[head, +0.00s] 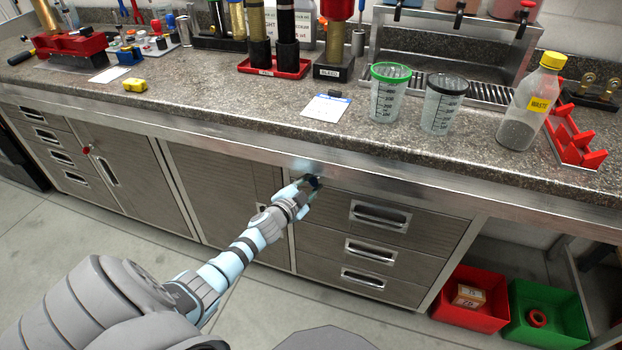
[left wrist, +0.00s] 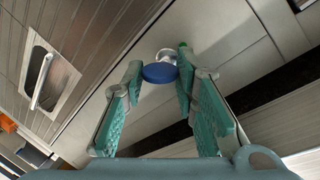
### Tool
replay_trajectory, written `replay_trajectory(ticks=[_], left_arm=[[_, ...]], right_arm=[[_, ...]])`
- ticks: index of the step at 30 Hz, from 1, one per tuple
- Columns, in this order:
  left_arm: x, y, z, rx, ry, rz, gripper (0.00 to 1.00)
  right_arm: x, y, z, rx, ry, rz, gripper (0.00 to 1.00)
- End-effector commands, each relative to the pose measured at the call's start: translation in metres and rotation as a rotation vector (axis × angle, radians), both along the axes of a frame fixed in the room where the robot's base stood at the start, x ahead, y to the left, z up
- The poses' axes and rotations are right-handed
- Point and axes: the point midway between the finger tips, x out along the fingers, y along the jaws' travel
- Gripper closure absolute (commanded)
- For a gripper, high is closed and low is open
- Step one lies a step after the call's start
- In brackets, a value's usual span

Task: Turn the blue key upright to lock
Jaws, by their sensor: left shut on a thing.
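The blue key (left wrist: 159,73) shows in the left wrist view as a round blue head in front of a bright round lock (left wrist: 165,56) on the metal cabinet front. My left gripper (head: 309,186) is at the cabinet front just under the counter edge, left of the top drawer. Its teal fingers stand on either side of the key's head and are shut on it. In the head view the fingers mostly cover the key, showing only a dark spot at the tips. The key's exact turn angle is hard to tell. My right gripper is not in view.
A drawer handle (head: 380,215) sits right of the gripper, and the counter edge (head: 330,160) runs just above. A red key (head: 86,150) sits on the left cabinet. Red (head: 462,318) and green (head: 565,338) bins stand on the floor at right. Cups and a bottle stand on the counter.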

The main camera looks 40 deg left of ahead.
Motion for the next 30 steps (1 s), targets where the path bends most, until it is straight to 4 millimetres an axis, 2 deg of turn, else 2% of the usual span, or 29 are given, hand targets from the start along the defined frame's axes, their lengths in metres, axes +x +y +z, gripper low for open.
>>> replay_trajectory(ticks=[6,18,30], left_arm=[[0.000,-0.001,0.001,0.187,0.066,0.000,1.00],[0.001,-0.003,0.000,0.525,0.184,0.000,1.00],[0.001,-0.004,-0.001,0.716,0.250,0.000,1.00]], right_arm=[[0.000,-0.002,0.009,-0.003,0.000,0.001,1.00],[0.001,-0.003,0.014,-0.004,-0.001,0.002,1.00],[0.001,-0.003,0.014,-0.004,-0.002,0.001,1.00]])
